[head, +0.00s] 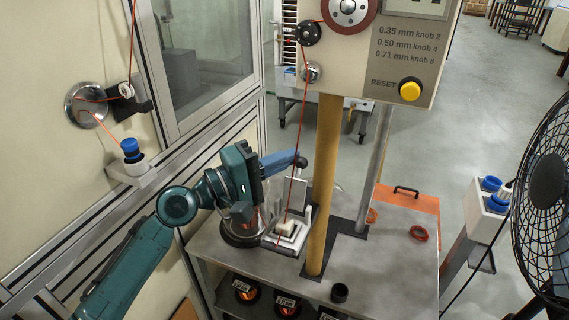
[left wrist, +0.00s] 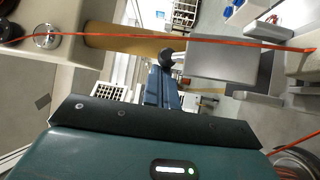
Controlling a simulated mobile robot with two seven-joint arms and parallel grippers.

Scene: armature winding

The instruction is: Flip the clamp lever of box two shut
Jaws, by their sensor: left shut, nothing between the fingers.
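My left gripper (head: 290,157) reaches in from the left in the head view, its blue fingers together and empty. In the left wrist view the shut blue fingers (left wrist: 160,88) point at a dark round knob (left wrist: 167,58). The knob also shows in the head view (head: 301,162), right at the fingertips. I cannot tell whether they touch it. In the left wrist view a grey block (left wrist: 222,58) is beside the knob. A pale clamp fixture (head: 287,236) stands on the table below the gripper. No readable mark shows which part is box two. My right gripper is out of view.
A red wire (head: 304,110) runs down close by the fingers to the fixture. A yellow-brown post (head: 324,180) stands just right of the gripper. A glass jar (head: 240,228) is below the wrist. The table (head: 390,262) has bare room at its right.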

